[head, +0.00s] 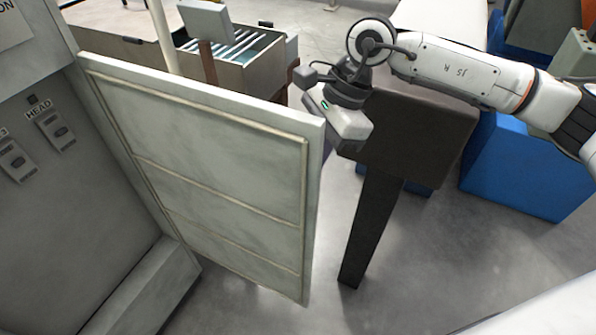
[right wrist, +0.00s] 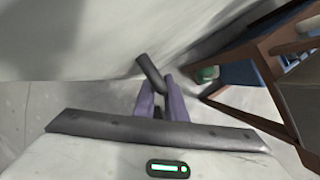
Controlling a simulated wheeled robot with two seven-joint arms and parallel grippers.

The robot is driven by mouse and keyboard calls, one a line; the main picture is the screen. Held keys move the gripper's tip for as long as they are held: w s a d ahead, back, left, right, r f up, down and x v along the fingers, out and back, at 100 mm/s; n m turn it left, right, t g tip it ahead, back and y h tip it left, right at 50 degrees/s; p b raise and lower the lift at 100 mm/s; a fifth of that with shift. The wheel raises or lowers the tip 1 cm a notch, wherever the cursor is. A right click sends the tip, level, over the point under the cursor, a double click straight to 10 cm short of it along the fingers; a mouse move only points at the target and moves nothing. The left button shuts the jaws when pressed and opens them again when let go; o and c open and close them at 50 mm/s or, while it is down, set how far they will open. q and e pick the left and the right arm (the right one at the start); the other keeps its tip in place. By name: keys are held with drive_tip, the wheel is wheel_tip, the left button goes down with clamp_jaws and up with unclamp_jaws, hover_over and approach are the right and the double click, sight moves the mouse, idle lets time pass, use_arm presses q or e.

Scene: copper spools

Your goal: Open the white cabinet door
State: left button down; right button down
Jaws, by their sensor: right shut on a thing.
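The white cabinet door (head: 220,170) stands swung well out from the cabinet (head: 40,150), with its ribbed inner face towards me in the head view. The cabinet's inside shows at the left. In the right wrist view, the door's outer face (right wrist: 90,40) fills the top. A dark bar handle (right wrist: 150,70) sticks out from it. My right gripper (right wrist: 163,100) is shut on this handle with its purple fingers. In the head view its body is just beyond the door's free edge, and its fingertips are hidden behind the door. My left gripper is not in view.
Switches (head: 55,128) with labels sit inside the cabinet. A dark stand (head: 410,130) is close to the right of the door, under my right arm. A blue block (head: 520,170) is further right. Behind the door is a roller conveyor (head: 235,45). Floor in front is clear.

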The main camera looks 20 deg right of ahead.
drive_tip(key=c, duration=1.9)
unclamp_jaws()
drive_tip(key=shift+c, duration=0.2)
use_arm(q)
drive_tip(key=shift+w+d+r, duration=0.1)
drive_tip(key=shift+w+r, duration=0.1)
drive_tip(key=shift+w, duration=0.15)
use_arm(e)
drive_tip(key=shift+o, duration=0.6)
use_arm(q)
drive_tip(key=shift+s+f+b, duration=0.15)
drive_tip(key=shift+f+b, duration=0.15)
drive_tip(key=shift+b, duration=0.05)
use_arm(e)
drive_tip(key=v, duration=1)
drive_tip(key=shift+r, duration=0.15)
drive_tip(key=shift+d, duration=0.15)
